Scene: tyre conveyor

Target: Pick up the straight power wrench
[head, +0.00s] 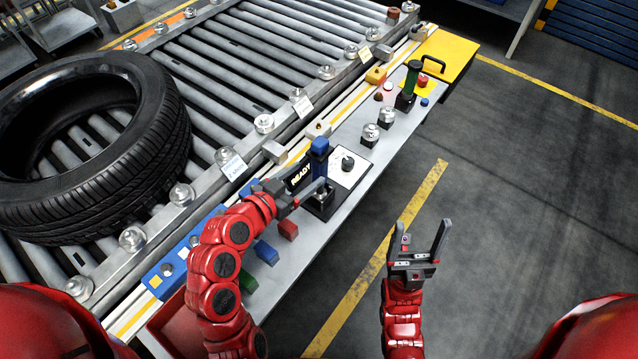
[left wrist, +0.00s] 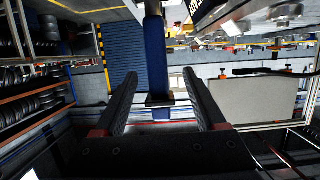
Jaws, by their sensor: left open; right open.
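A blue upright tool (head: 319,154), which looks like the straight power wrench, stands in a black holder (head: 326,207) on the grey bench beside the conveyor. My left gripper (head: 308,193) is open at the tool's lower part. In the left wrist view, the blue shaft (left wrist: 155,48) stands upright between the two open fingers of the left gripper (left wrist: 160,76), with a visible gap on each side. Its lower end is partly hidden in the head view by the gripper. My right gripper (head: 420,237) is open and empty over the floor, right of the bench.
A large tyre (head: 150,165) lies on the roller conveyor (head: 235,85) at the left. A green upright tool (head: 411,78) stands further along the bench (head: 372,178). Small coloured blocks, including a red one (head: 288,229), lie near my left arm. The floor at the right is clear.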

